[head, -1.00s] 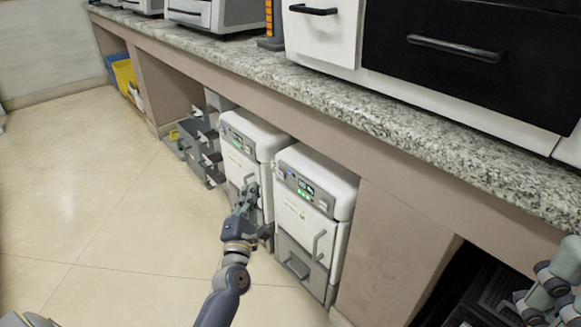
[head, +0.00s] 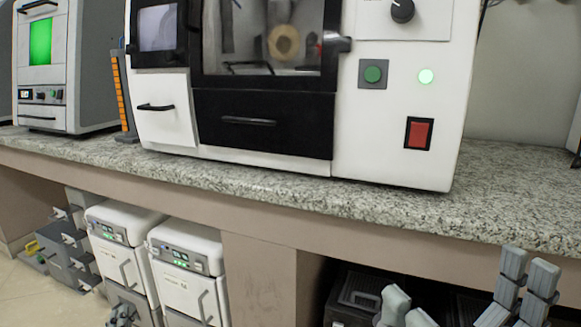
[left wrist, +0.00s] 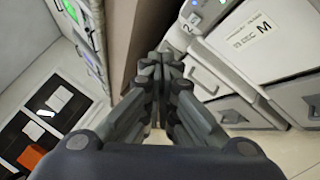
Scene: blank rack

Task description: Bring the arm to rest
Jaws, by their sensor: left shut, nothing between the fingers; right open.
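Two white units, a left one (head: 123,255) and a right one (head: 187,268), stand under the granite counter (head: 400,208). A grey rack (head: 70,250) is left of them. A large white machine (head: 390,140) stands on the counter. Dark cases (head: 358,300) sit in the right opening.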

